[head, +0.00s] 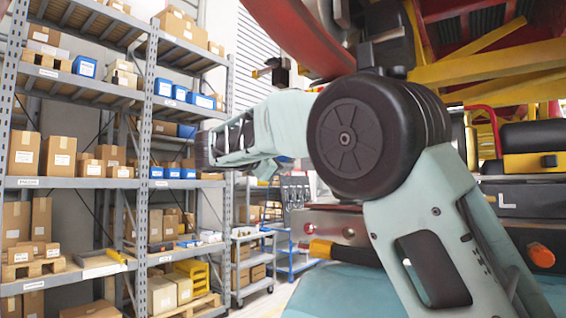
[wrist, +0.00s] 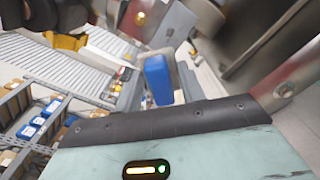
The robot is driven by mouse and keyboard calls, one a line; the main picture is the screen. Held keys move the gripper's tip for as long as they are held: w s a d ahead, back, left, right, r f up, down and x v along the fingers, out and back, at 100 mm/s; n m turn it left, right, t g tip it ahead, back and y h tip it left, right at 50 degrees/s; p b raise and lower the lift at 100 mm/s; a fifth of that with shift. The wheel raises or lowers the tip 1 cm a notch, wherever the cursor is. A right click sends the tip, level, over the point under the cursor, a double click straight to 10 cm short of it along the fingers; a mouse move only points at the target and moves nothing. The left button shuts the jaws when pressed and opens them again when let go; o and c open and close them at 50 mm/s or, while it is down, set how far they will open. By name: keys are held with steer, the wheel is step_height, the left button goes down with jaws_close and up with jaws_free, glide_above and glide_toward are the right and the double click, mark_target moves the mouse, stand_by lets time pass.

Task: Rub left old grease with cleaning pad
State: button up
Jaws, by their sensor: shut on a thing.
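In the wrist view a blue block-like thing, likely the cleaning pad (wrist: 158,80), is held between the grey fingers of my gripper (wrist: 160,92). My gripper is shut on it. The pad is in the air, with shelving and floor behind it. In the head view I cannot make out the gripper or the pad clearly; my forearm reaches left across the middle. I cannot pick out the old grease in either view. A metal plate with holes (head: 330,226) sits below my arm's large dark joint and partly behind my arm.
The red and yellow coaster train structure (head: 490,66) fills the upper right. A dark block marked L (head: 508,203) is at the right. Tall grey shelves (head: 150,115) with boxes stand at left.

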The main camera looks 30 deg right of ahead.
steer(key=shift+a, duration=0.15)
steer(key=v, duration=0.2)
steer(key=shift+s+a, duration=0.15)
steer(key=shift+a, duration=0.2)
stand_by(0.7)
